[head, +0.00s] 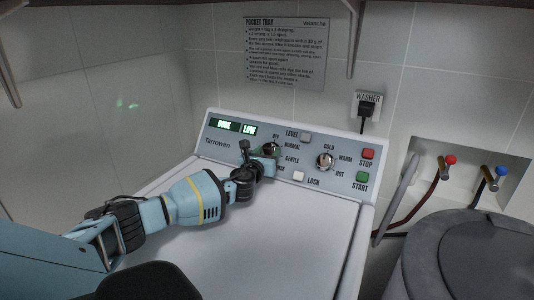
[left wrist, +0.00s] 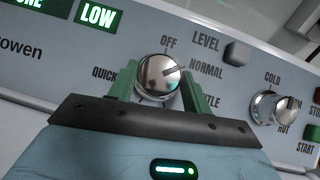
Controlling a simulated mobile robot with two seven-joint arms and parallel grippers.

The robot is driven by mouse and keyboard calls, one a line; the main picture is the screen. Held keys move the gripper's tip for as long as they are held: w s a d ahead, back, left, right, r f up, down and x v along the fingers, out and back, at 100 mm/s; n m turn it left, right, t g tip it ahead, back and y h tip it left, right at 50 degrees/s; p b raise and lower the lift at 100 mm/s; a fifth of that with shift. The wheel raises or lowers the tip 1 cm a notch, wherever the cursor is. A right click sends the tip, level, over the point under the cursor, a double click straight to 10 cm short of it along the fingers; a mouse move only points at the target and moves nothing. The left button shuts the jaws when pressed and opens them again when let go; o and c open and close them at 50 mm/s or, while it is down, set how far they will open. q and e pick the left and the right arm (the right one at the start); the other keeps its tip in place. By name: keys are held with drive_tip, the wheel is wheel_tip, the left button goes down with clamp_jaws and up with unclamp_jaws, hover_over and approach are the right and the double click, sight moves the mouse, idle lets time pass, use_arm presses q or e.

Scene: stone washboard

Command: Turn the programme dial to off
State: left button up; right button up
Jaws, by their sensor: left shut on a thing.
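The programme dial (left wrist: 158,76) is a round chrome knob on the washer's control panel. The labels OFF, NORMAL, QUICK and a partly covered one ending in TLE surround it. Its dark pointer line appears to aim up and right, towards NORMAL. In the head view the dial (head: 270,148) is partly hidden by my left gripper (head: 262,158). My left gripper's green fingers (left wrist: 159,88) stand on both sides of the dial, shut on it. My right gripper is not in view.
A second chrome knob (head: 325,161), marked COLD to HOT, sits to the right. LEVEL (head: 305,137), LOCK (head: 299,176), red STOP (head: 367,153) and green START (head: 362,177) buttons are nearby. The washer lid (head: 270,235) is clear in front. A grey bin (head: 465,250) stands at right.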

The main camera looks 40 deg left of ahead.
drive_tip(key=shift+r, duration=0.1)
use_arm(q)
drive_tip(key=n+y+p, duration=0.1)
drive_tip(key=n, duration=0.1)
drive_tip(key=n+g+y+p, duration=0.1)
drive_tip(key=n, duration=0.1)
drive_tip(key=shift+w+d+r+g, duration=0.1)
drive_tip(key=shift+d+r+g, duration=0.05)
drive_tip(key=shift+r+g, duration=0.2)
drive_tip(key=n+g+y+p, duration=0.1)
drive_tip(key=n+g, duration=0.1)
drive_tip(key=n, duration=0.1)
drive_tip(key=shift+w+d+n, duration=0.1)
drive_tip(key=shift+n, duration=0.3)
drive_tip(key=n+g+y+p, duration=0.1)
drive_tip(key=n, duration=0.1)
drive_tip(key=shift+n+g, duration=0.25)
drive_tip(key=shift+n, duration=0.15)
drive_tip(key=shift+n+g, duration=0.7)
drive_tip(key=shift+n, duration=0.4)
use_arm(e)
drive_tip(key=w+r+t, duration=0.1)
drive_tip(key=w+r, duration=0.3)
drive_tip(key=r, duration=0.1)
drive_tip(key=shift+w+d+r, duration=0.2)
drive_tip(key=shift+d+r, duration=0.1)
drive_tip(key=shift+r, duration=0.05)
use_arm(q)
drive_tip(key=o, duration=1)
drive_tip(key=shift+f, duration=0.1)
